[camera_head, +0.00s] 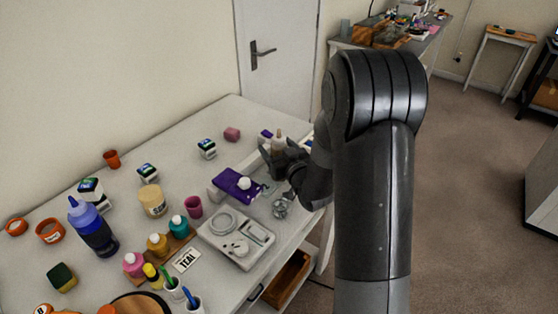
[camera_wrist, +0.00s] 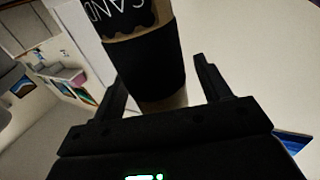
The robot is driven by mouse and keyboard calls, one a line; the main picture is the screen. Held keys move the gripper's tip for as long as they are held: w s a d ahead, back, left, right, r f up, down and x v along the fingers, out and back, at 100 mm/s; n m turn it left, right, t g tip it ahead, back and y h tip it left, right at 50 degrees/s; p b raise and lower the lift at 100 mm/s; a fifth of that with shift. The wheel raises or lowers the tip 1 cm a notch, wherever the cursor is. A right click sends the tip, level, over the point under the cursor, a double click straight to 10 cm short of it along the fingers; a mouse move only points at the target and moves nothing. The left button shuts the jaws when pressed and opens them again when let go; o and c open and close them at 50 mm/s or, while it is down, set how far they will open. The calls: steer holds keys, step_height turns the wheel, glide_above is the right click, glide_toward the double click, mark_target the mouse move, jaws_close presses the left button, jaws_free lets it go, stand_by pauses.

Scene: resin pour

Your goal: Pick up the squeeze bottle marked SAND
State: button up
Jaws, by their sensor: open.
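The squeeze bottle marked SAND (camera_wrist: 152,62) fills the middle of the wrist view. It has a black label with pale lettering and a tan body. My gripper (camera_wrist: 160,74) is open, with one finger on each side of the bottle. Small gaps seem to show beside it, but I cannot tell whether either finger touches. In the head view, the bottle's upper part (camera_head: 278,138) shows at the far end of the table, and my gripper (camera_head: 281,156) is around it. The bottle's base is hidden there behind my gripper.
The white table (camera_head: 120,262) holds a purple cloth (camera_head: 238,184) and a grey tray (camera_head: 232,250) close to my gripper. A blue bottle (camera_head: 93,228), small paint bottles and several cups stand to the left. A door (camera_head: 280,60) is beyond.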

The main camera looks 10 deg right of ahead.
steer(key=shift+w+a, duration=0.1)
steer(key=shift+w, duration=0.25)
steer(key=shift+c, duration=0.2)
steer(key=c, duration=1.1)
steer(key=shift+r, duration=0.1)
steer(key=shift+c, duration=0.2)
